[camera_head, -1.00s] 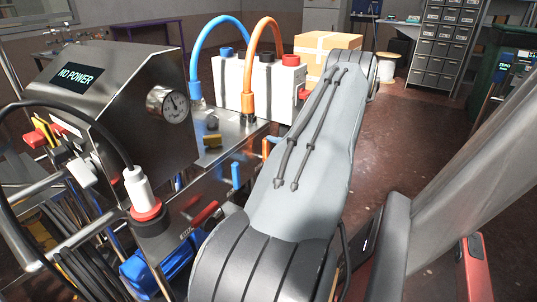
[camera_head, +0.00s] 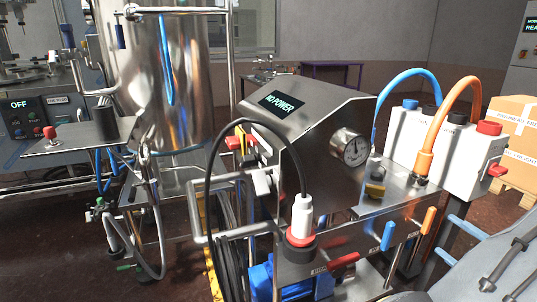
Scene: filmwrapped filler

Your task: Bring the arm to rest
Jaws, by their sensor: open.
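My arm (camera_head: 495,262) shows only as a grey link at the lower right edge of the head view. My gripper is outside the picture, so its jaws and anything near them are hidden. A steel machine (camera_head: 318,165) with a "NO POWER" display and a round gauge (camera_head: 350,147) stands in the middle. A white plug (camera_head: 301,217) with a black cable sits upright in a red-ringed socket on its front.
A white unit (camera_head: 450,140) with a blue hose (camera_head: 408,74) and an orange hose (camera_head: 447,100) stands at the right. A steel tank (camera_head: 165,80) and a panel reading "OFF" (camera_head: 20,105) are at the left. A cardboard box (camera_head: 512,122) stands behind. Dark floor shows between them.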

